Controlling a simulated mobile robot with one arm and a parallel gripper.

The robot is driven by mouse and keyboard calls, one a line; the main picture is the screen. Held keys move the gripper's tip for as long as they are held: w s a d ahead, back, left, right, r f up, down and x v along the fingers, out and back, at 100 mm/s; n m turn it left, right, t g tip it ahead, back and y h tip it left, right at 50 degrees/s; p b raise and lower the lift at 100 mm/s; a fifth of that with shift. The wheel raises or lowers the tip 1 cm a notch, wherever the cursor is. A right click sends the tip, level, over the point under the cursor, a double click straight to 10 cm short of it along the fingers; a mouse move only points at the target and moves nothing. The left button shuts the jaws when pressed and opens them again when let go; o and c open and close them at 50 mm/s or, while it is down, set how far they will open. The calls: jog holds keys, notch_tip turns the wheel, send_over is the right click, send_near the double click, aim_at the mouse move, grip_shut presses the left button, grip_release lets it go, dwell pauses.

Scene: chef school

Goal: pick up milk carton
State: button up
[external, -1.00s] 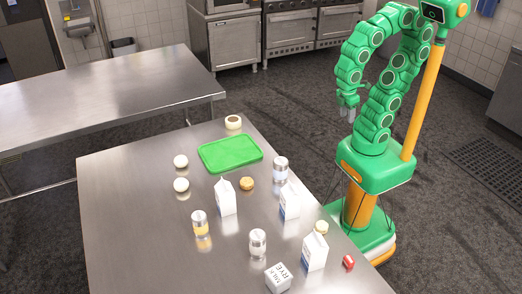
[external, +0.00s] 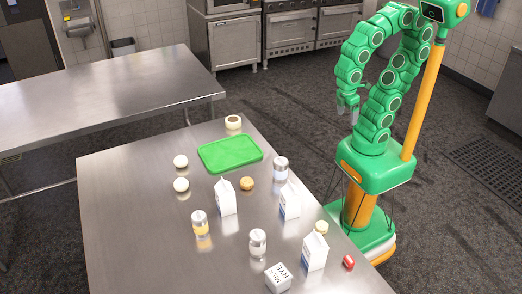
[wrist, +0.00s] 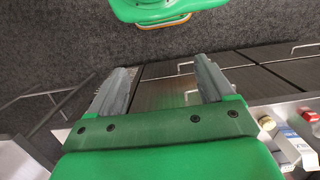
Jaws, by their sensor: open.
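Several white gable-top cartons stand upright on the steel table: one left of centre (external: 225,197), one with a blue mark (external: 289,202) to its right, and one near the front right (external: 314,252). I cannot tell which one the task means. A carton with blue on it also shows at the lower right edge of the wrist view (wrist: 292,150). My gripper (external: 348,106) is raised beyond the table's right edge, well apart from the cartons. In the wrist view its two fingers (wrist: 163,72) are spread with nothing between them.
The table (external: 135,215) also holds a green board (external: 230,153), several jars and round items, a box marked RYE (external: 278,278) and a small red object (external: 348,262). A second, bare table (external: 110,95) stands behind at left. Ovens (external: 290,35) line the back.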

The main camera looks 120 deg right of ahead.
jog(key=shift+o, duration=0.8)
jog(key=m+t, duration=0.2)
send_near(292, 187)
jog(key=f, duration=0.1)
jog(key=d+f, duration=0.1)
jog(key=f, duration=0.3)
jog(key=shift+s+d+f, duration=0.2)
jog(key=shift+s+d, duration=0.1)
jog(key=shift+w+a+f, duration=0.25)
jog(key=shift+a+f, duration=0.2)
jog(key=shift+f, duration=3.55)
jog(key=c, duration=1.4)
